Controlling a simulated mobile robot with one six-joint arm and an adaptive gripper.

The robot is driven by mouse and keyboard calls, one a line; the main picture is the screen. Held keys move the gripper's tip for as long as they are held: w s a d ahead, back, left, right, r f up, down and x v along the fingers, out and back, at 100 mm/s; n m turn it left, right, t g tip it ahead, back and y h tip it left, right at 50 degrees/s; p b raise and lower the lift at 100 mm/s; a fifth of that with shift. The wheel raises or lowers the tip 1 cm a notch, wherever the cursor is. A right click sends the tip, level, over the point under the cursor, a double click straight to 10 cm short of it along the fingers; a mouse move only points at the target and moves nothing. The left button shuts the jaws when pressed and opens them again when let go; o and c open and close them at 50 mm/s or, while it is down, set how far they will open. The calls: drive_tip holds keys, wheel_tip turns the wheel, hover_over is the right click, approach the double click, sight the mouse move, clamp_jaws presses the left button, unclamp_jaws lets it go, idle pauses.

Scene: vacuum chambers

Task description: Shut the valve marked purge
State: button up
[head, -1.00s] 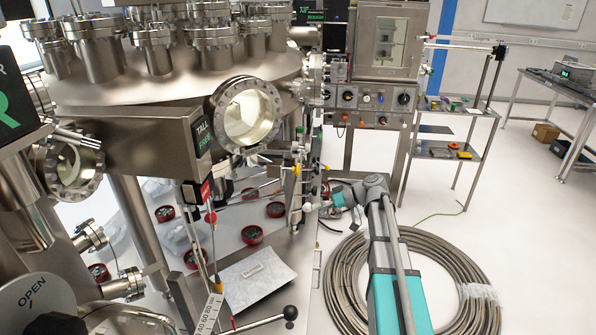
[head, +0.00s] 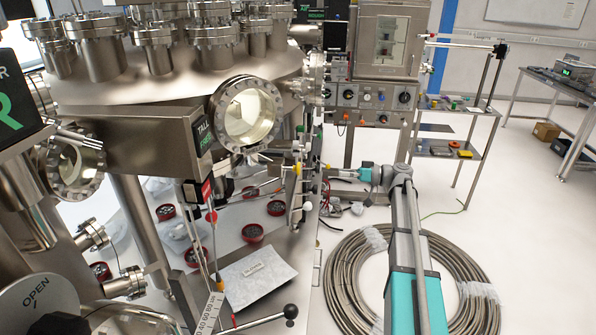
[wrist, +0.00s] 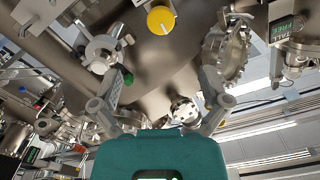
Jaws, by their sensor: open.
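A yellow round knob (wrist: 160,19) with a white pointer mark shows at the top of the wrist view, on a brown-grey metal face. I can read no purge label in either view, so I cannot tell whether this knob is the purge valve. In the wrist view my gripper (wrist: 166,82) is open and empty, its fingers spread below the knob and apart from it. A small valve with a green part (wrist: 128,79) shows by the left finger. In the head view my wrist is right of the chamber frame, and the fingertips are too small to make out.
A round glass viewport (head: 248,115) sticks out from the chamber. A control panel (head: 375,97) with knobs stands behind my wrist. A coiled metal hose (head: 345,285) lies on the floor around my arm. Red-rimmed wheels (head: 252,232) lie on the frame's lower shelf.

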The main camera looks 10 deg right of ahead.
sight(299, 170)
drive_tip(key=x, duration=1.3)
drive_tip(key=shift+w+a, duration=0.15)
drive_tip(key=shift+a, duration=0.2)
drive_tip(key=c, duration=1.2)
drive_tip(key=shift+o, duration=0.2)
